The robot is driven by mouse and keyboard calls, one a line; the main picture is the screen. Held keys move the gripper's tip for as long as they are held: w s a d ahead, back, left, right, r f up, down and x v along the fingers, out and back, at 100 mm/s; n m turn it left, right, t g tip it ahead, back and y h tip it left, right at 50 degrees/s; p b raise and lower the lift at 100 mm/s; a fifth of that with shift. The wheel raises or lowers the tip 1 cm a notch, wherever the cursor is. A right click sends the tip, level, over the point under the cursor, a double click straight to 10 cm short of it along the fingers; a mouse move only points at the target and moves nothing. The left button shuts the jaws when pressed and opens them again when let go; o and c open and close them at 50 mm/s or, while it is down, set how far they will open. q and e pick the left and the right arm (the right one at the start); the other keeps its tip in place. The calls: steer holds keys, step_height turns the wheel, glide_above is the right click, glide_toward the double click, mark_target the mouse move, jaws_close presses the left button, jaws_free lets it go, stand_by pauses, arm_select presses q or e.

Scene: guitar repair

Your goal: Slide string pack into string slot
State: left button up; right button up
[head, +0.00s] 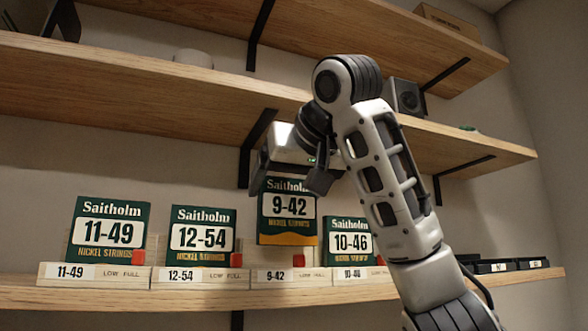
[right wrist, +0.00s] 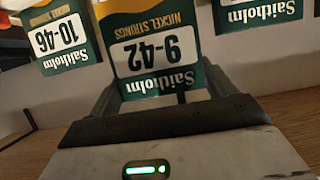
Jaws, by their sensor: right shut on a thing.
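My right gripper (head: 290,182) is shut on the top of the green 9-42 Saitholm string pack (head: 288,222). The pack hangs upright, its label facing out, with its yellow lower band above the wooden 9-42 slot (head: 284,277). A gap of bare wall shows between pack and slot in the head view. In the right wrist view the 9-42 pack (right wrist: 157,48) appears upside down between the fingers, and its lower end is cut off by the frame edge. My left gripper is not in view.
The 11-49 pack (head: 106,230) and 12-54 pack (head: 201,235) stand in labelled slots to the left. The 10-46 pack (head: 347,241) stands close on the right. Red tabs (head: 299,261) show at the slots. A wooden shelf (head: 240,105) runs above my gripper.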

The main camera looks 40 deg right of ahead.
mark_target(283, 217)
steer(key=shift+w+d+r+p, duration=0.15)
steer(key=shift+w+p, duration=0.2)
steer(key=shift+w, duration=0.25)
steer(key=shift+w+d+f+p, duration=0.15)
steer(key=shift+w+p, duration=0.15)
steer(key=shift+w, duration=0.3)
steer(key=shift+w+f+b, duration=0.15)
steer(key=shift+f+b, duration=0.75)
steer(key=shift+f, duration=0.05)
steer(key=shift+f+b, duration=0.75)
steer(key=shift+f, duration=0.1)
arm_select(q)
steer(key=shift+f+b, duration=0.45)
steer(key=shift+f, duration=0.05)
arm_select(e)
steer(key=shift+f, duration=0.5)
steer(key=o, duration=0.9)
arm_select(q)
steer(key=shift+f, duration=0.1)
arm_select(e)
steer(key=shift+o, duration=0.2)
